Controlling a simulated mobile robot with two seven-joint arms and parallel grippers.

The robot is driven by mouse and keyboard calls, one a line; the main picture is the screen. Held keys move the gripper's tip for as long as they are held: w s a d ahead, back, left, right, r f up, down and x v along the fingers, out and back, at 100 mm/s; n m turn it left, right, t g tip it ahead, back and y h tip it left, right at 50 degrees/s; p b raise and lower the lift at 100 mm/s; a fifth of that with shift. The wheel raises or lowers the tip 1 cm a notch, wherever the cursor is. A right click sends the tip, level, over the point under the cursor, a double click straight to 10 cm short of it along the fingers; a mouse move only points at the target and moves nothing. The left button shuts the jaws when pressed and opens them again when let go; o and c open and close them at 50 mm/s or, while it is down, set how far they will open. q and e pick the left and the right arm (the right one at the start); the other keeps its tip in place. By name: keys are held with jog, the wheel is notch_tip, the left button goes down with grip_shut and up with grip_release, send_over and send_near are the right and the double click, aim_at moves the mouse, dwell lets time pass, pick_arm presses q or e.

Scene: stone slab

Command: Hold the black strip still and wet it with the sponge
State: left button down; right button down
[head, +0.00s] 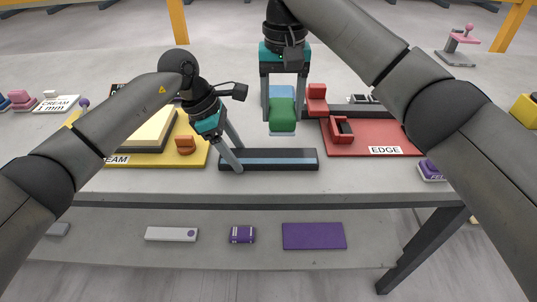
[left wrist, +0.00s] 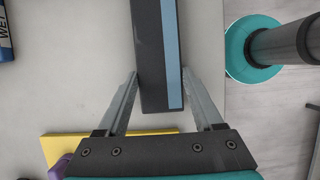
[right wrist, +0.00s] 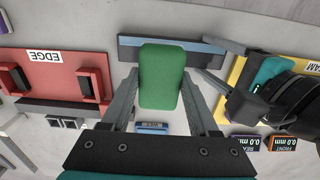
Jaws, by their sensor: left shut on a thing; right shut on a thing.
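The black strip (head: 290,166) lies near the front edge of the slab, with a light blue band along its length. It also shows in the left wrist view (left wrist: 152,50). My left gripper (head: 233,162) is shut on the strip's left end, one finger on each side. My right gripper (head: 284,112) is shut on the green sponge (head: 283,115), behind the strip. In the right wrist view the sponge (right wrist: 161,78) covers part of the strip's near side; I cannot tell whether they touch. A blue WET holder (head: 282,91) is partly hidden behind the sponge.
A red EDGE tray (head: 372,143) with red blocks is to the right. A yellow CREAM tray (head: 190,155) with a cream block and a brown piece is to the left. A lower shelf (head: 215,258) holds purple and white items. Bare slab (head: 330,183) lies in front.

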send_over(281, 156)
jog(key=shift+a+f, duration=0.1)
jog(key=shift+f, duration=3.35)
jog(key=shift+f, duration=1.1)
